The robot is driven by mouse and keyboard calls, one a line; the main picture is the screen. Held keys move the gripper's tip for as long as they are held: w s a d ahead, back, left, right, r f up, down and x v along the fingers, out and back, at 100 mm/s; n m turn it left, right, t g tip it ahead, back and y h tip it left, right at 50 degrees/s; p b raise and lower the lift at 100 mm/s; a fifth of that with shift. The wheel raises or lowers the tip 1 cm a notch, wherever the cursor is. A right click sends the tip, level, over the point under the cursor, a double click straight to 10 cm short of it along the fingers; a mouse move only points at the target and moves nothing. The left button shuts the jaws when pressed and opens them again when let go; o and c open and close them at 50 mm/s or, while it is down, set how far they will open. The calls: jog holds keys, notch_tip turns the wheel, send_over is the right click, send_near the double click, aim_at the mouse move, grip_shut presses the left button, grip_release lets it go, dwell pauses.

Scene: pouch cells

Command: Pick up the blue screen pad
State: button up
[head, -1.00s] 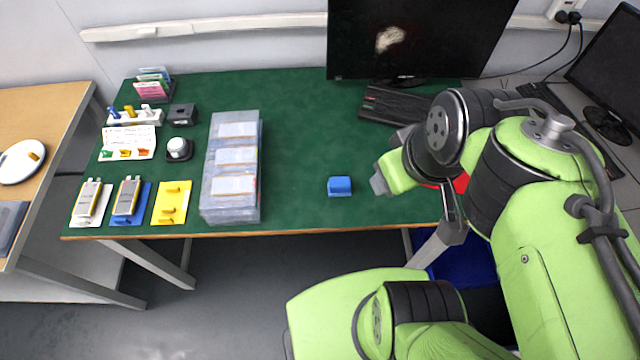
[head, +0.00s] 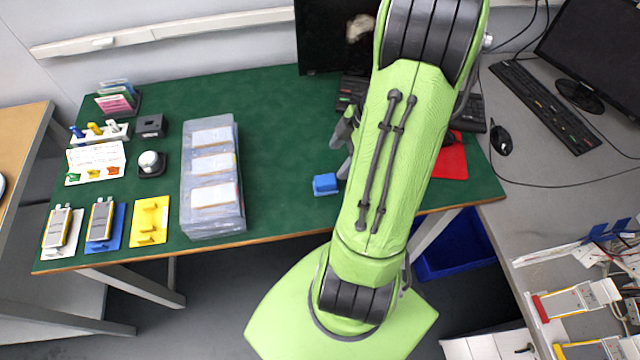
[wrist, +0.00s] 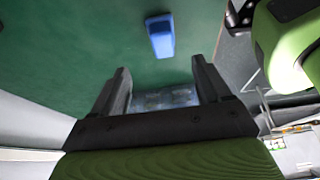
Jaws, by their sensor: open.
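The blue screen pad (head: 325,184) is a small blue block on the green table, right of the clear plastic boxes and near the front edge. My gripper (head: 345,145) is partly hidden behind my arm in the head view, just above and to the right of the pad. In the wrist view the pad (wrist: 160,35) lies beyond the fingertips, apart from them. There my gripper (wrist: 163,80) has its two dark fingers spread wide with nothing held between them.
Clear plastic boxes (head: 213,235) stand left of the pad. A yellow plate (head: 149,222) and several small items fill the table's left end. A monitor (head: 335,40) and keyboard are at the back. A red mat (head: 452,160) lies right of my arm. The green surface around the pad is clear.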

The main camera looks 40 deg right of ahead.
aim_at(326, 179)
jog(key=b+x, duration=0.1)
jog(key=x, duration=0.6)
jog(key=b+x, duration=0.1)
jog(key=x, duration=0.1)
jog(key=shift+s+a+f, duration=0.15)
jog(key=shift+s+a, duration=0.05)
jog(key=shift+w+f, duration=0.15)
jog(key=shift+f, duration=0.2)
jog(key=shift+r, duration=0.1)
jog(key=c, duration=1.1)
jog(key=shift+r, duration=0.1)
jog(key=shift+c, duration=0.2)
notch_tip(326, 179, up, 10)
jog(key=p, duration=0.2)
jog(key=shift+p, duration=0.35)
